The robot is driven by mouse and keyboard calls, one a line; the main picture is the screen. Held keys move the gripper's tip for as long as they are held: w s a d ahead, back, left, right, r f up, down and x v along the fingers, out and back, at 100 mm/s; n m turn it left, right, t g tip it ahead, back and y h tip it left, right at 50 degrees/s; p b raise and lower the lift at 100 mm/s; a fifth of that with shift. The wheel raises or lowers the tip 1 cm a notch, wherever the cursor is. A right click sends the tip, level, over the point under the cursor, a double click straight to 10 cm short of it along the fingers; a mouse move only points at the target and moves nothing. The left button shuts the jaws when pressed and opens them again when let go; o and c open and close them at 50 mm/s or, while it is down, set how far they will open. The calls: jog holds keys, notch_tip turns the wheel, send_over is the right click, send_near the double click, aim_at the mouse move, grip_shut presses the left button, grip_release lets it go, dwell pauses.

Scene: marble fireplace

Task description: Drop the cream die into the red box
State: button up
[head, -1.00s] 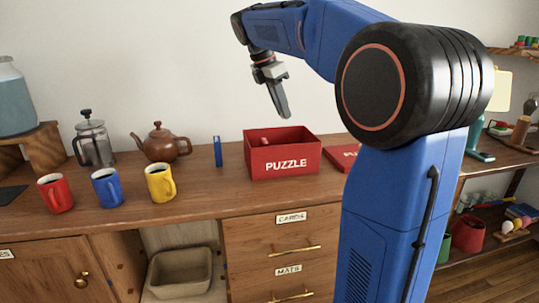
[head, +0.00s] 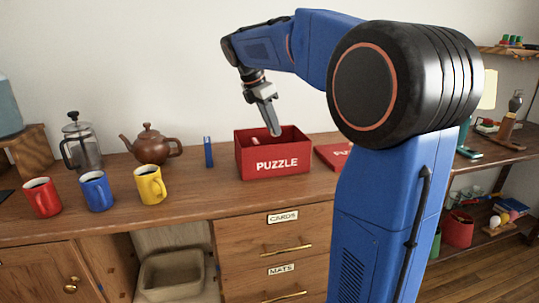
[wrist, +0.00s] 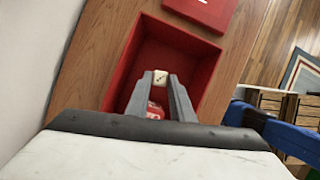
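The red box (head: 272,161), marked PUZZLE, stands open on the wooden counter. My gripper (head: 275,130) points down over it, with its fingertips at about the level of the rim in the head view. In the wrist view the cream die (wrist: 160,77), with dark pips, sits between the two fingertips, and the gripper looks shut on it. The red inside of the box lies behind the die there. The die is not visible in the head view.
A red and white item (wrist: 153,111) lies inside the box. The red lid (head: 334,155) lies to the box's right. A blue upright object (head: 208,152), a brown teapot (head: 150,147) and a yellow mug (head: 150,184) stand to its left.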

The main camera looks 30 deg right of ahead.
jog(key=o, duration=0.3)
jog(key=shift+r, duration=0.1)
jog(key=v, duration=1.7)
jog(key=shift+a, duration=0.15)
jog(key=s+a+f+m+t+y, duration=0.2)
jog(key=s+a+f+m, duration=0.2)
jog(key=s+f+m, duration=0.5)
jog(key=s+a+f+m+t+y, duration=0.2)
jog(key=s+f+m, duration=0.6)
jog(key=s+f, duration=1.3)
notch_tip(320, 180, down, 6)
jog(key=shift+s+a+f+m+t, duration=0.15)
jog(key=shift+a+m+t, duration=0.25)
jog(key=shift+a, duration=0.55)
